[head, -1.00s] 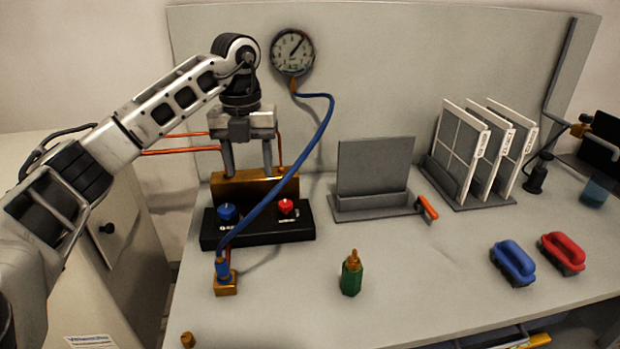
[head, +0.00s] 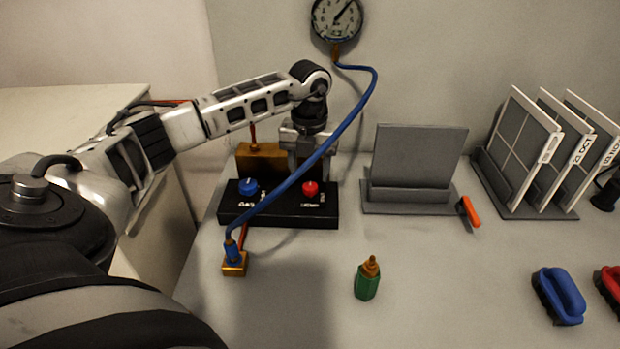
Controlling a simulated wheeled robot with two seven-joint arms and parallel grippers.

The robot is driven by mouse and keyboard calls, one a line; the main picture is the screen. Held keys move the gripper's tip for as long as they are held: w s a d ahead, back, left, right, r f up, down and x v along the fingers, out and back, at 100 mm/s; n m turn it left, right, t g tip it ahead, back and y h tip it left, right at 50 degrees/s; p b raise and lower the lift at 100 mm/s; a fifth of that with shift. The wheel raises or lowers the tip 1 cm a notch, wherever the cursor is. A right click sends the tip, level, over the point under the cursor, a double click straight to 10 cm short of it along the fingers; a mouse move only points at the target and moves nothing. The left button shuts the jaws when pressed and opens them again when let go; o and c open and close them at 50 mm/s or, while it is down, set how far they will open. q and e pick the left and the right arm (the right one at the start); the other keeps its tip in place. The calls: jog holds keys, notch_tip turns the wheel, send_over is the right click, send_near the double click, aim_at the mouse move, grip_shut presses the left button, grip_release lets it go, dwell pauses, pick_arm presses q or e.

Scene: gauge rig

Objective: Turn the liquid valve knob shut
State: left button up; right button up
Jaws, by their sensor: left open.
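The liquid valve knob is the red knob (head: 310,188) on the right of the black valve block (head: 275,214). A blue gas knob (head: 248,187) sits on the left of the same block. My left gripper (head: 306,172) points down just behind and above the red knob, with its fingers partly hidden by the blue hose. It is open and holds nothing I can see; whether a finger touches the knob is not clear. My right gripper is not in view.
The blue hose (head: 330,141) runs from the gauge (head: 336,18) across the block to a brass fitting (head: 235,264). A brass block (head: 262,160) stands behind. A grey stand (head: 412,200), green bottle (head: 367,280) and blue-handled brush (head: 560,295) are to the right.

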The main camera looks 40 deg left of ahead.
aim_at(310, 186)
pick_arm(q)
jog(key=shift+w+f, duration=0.1)
jog(key=shift+f, duration=1.75)
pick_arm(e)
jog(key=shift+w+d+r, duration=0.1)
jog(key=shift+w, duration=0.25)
pick_arm(q)
jog(key=c, duration=1)
jog(key=shift+o, duration=0.2)
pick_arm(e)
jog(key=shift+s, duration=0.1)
